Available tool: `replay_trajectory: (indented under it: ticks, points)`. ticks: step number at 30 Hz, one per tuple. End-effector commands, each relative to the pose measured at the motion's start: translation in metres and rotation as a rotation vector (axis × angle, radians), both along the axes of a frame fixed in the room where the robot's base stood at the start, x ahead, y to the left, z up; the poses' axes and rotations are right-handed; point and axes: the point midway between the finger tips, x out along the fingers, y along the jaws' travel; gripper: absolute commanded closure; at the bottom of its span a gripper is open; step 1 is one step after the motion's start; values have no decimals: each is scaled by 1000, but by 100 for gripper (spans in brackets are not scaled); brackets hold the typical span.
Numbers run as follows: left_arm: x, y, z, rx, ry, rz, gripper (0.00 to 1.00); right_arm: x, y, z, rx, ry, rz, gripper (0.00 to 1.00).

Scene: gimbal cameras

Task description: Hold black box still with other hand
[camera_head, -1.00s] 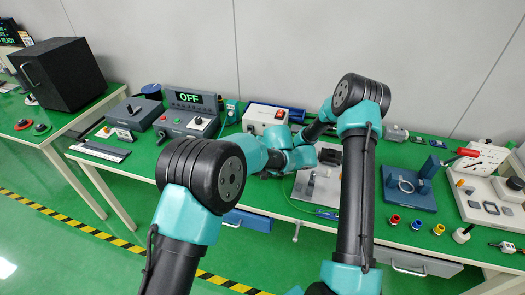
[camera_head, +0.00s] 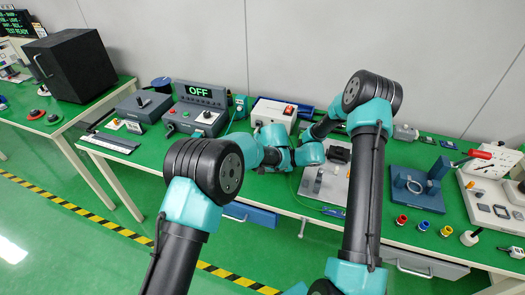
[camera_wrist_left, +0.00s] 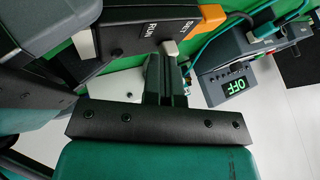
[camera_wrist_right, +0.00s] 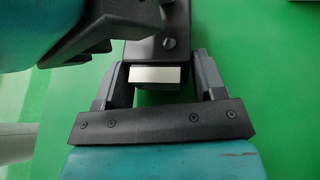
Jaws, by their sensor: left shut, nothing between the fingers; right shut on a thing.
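A black box (camera_wrist_right: 150,48) with a screw and a silver block on its end lies between the fingers of my right gripper (camera_wrist_right: 162,72), which is shut on it. In the left wrist view a dark box (camera_wrist_left: 128,42) carries the words RUN and SET, an orange corner piece and a pale knob (camera_wrist_left: 168,48). It looks like the same box, but I cannot be sure. My left gripper (camera_wrist_left: 166,75) is shut and empty, its tips close by the knob; whether they touch it I cannot tell. In the head view my arms hide both fingertips and the box.
A control unit reading OFF (camera_head: 201,94) stands left of my grippers, with a white box with a red switch (camera_head: 273,112) behind them. A grey plate (camera_head: 322,190) and a blue fixture (camera_head: 415,190) stand to the right. A large black cabinet (camera_head: 68,65) is far left.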

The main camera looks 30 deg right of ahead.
Motion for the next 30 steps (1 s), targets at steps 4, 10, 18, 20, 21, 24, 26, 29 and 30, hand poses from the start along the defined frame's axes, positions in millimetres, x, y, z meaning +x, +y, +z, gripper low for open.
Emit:
replay_trajectory:
  ticks: [4,10,18,20,21,24,26,29,30]
  points:
    - [-1,0,0,1,1,0,100,0,0,0,0,0,0,59]
    - [-2,-1,2,1,0,-1,100,0,0,0,0,0,0,59]
    - [-19,-1,25,0,-1,-2,100,0,0,0,0,0,0,59]
    - [-25,-1,34,-1,-1,-2,100,0,0,0,0,0,0,59]
    - [-30,-1,40,-2,-1,-2,100,0,0,0,0,0,0,59]
    - [-40,-1,54,-1,-2,-2,100,0,0,0,0,0,0,59]
    - [-46,-1,61,-1,-1,-2,100,0,0,0,0,0,0,59]
    - [-54,-1,72,0,-1,-1,100,0,0,0,0,0,0,59]
    - [-56,0,74,0,-1,-1,100,0,0,0,0,0,0,59]
